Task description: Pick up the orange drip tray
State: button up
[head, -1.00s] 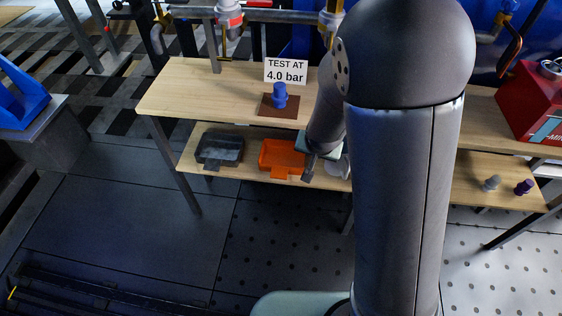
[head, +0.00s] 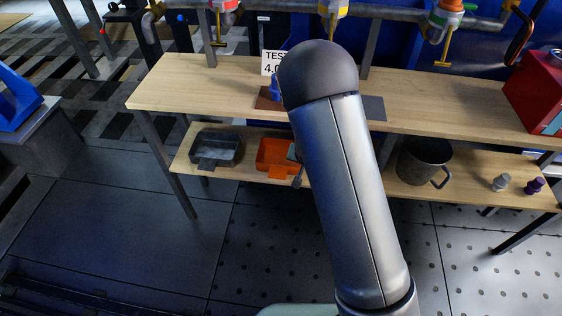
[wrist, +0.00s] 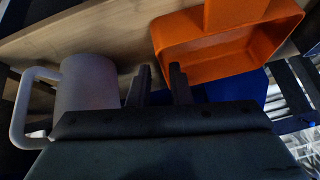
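The orange drip tray (head: 272,154) sits on the lower shelf of the wooden bench, right of a dark grey tray. My arm hides its right part in the head view. In the wrist view the orange tray (wrist: 222,45) fills the upper right, its tab cut off by the top edge. My gripper (wrist: 160,84) has its two fingers apart with nothing between them. They point toward the shelf, just left of the tray in that view, and look clear of it. In the head view my gripper (head: 297,170) shows only partly, at the tray's right end.
The dark grey tray (head: 217,147) lies left on the shelf. A grey mug (head: 425,160) stands right on it; a pale mug (wrist: 86,85) is left of my fingers in the wrist view. The bench top (head: 190,85) is close above the shelf.

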jog(key=b+x, duration=0.1)
jog(key=x, duration=0.3)
jog(key=shift+s+f+b, duration=0.2)
jog(key=shift+f+b, duration=0.15)
jog(key=shift+f, duration=0.15)
jog(key=shift+w+f, duration=0.2)
grip_shut()
jog(key=shift+s, duration=0.1)
dwell(0.7)
